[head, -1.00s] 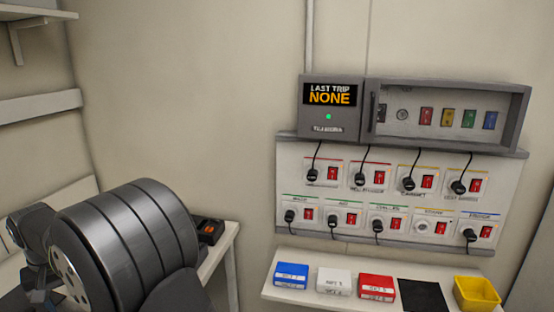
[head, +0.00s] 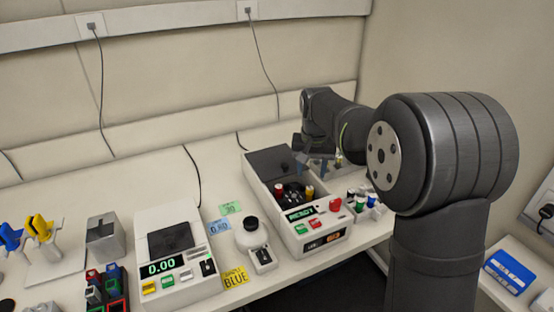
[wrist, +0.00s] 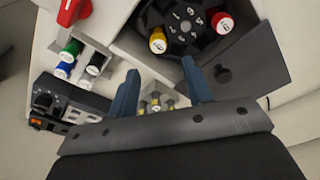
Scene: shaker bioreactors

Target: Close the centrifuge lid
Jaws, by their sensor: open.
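The centrifuge (head: 301,243) stands on the bench left of my arm in the head view. In the wrist view the black numbered rotor (wrist: 182,22) holds a yellow-capped tube (wrist: 157,41) and a red-capped tube (wrist: 222,22). A dark flat panel with a round knob, apparently the lid (wrist: 262,68), lies beside the rotor there. My gripper (head: 314,166) is above the centrifuge's back right side, near the lid. In the wrist view its two blue fingers (wrist: 160,88) are apart, with nothing held between them.
Capped tubes (head: 368,196) stand right of the centrifuge, close under my arm. Cables hang from the wall behind.

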